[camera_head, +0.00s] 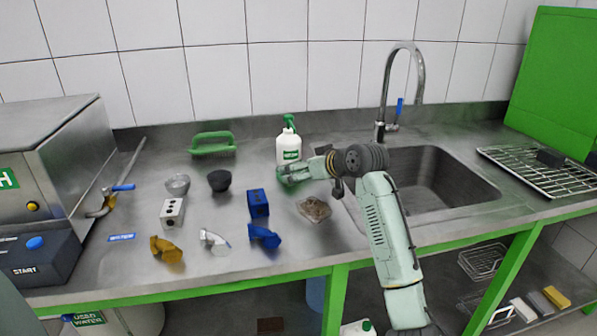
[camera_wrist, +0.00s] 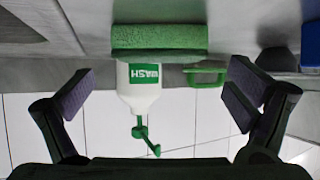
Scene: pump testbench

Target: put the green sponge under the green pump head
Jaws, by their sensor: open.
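The green sponge (camera_wrist: 160,38) shows in the wrist view, which is upside down, as a flat slab on the counter in front of the white soap bottle. The bottle (camera_head: 289,147) stands upright near the wall and its green pump head (camera_head: 289,121) is on top. The pump head also shows in the wrist view (camera_wrist: 141,130). My gripper (camera_head: 287,173) is low in front of the bottle. In the wrist view its two fingers (camera_wrist: 158,92) are wide apart with nothing between them touching. In the head view the gripper largely covers the sponge.
A brown sponge (camera_head: 314,208) lies just to the front right, beside the sink (camera_head: 430,180). A blue box (camera_head: 258,203), a dark cup (camera_head: 219,181) and several pipe fittings stand to the left. A green handle (camera_head: 212,144) lies behind them. The tap (camera_head: 386,95) rises at the right.

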